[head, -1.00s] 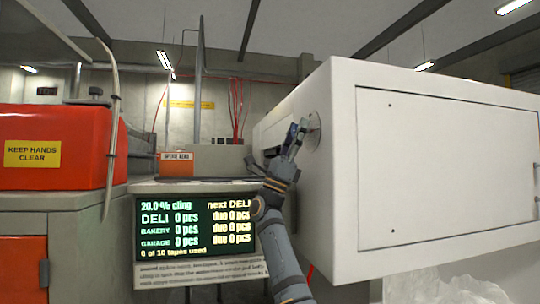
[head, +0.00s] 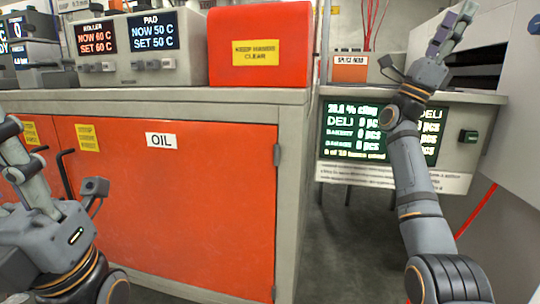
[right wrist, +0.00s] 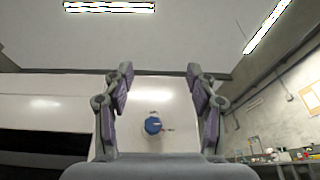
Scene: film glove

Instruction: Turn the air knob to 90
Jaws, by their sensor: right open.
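A blue round knob (right wrist: 153,125) sits on the white panel in the right wrist view, centred between my right fingers and beyond them. I cannot read a setting on it. My right gripper (right wrist: 160,88) is open and empty, facing the knob without touching it. In the head view my right gripper (head: 455,30) is raised at the upper right, beside the white machine (head: 515,110). A small dark part on that machine is cut by the right edge; I cannot tell whether it is the knob. My left gripper (head: 12,150) is at the left edge, partly cut off.
An orange cabinet (head: 190,215) marked OIL fills the left and middle, with a red cover (head: 258,70) and a control box (head: 140,48) on top. A dark display (head: 345,132) stands behind my right arm. Floor shows between cabinet and arm.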

